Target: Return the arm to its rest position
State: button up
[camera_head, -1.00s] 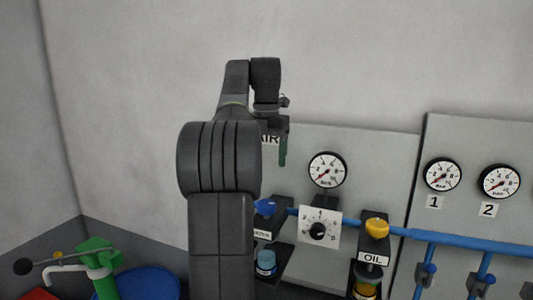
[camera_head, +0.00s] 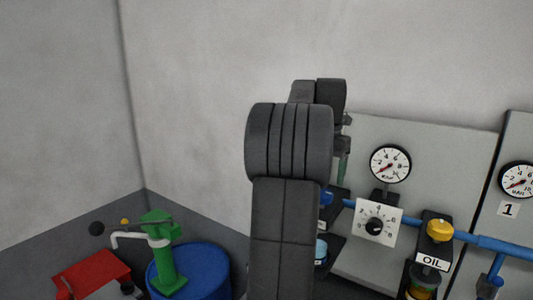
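My arm stands upright in the middle of the head view, a dark grey column with a thick ribbed joint and a folded wrist above it. My gripper (camera_head: 344,150) is mostly hidden behind the arm. Only a green sliver and dark parts show at the wrist's right side. I cannot see its fingers clearly or whether anything is between them. The arm is in front of the left edge of a grey panel (camera_head: 450,150), and I cannot see any contact with it.
At lower left stand a blue drum (camera_head: 205,272), a green hand pump (camera_head: 160,245) and a red box (camera_head: 92,274). Wall space above is clear.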

notch_tip(320, 180, down, 6)
jog(key=shift+r, duration=0.15)
dwell(0.4)
notch_tip(320, 180, up, 14)
notch_tip(320, 180, down, 13)
jog(key=shift+f, duration=0.5)
jog(key=m, duration=0.9)
jog(key=shift+m, duration=0.4)
jog(key=m, duration=0.4)
jog(key=shift+m, duration=0.3)
jog(key=shift+s+m, duration=0.1)
jog(key=shift+m, duration=2.2)
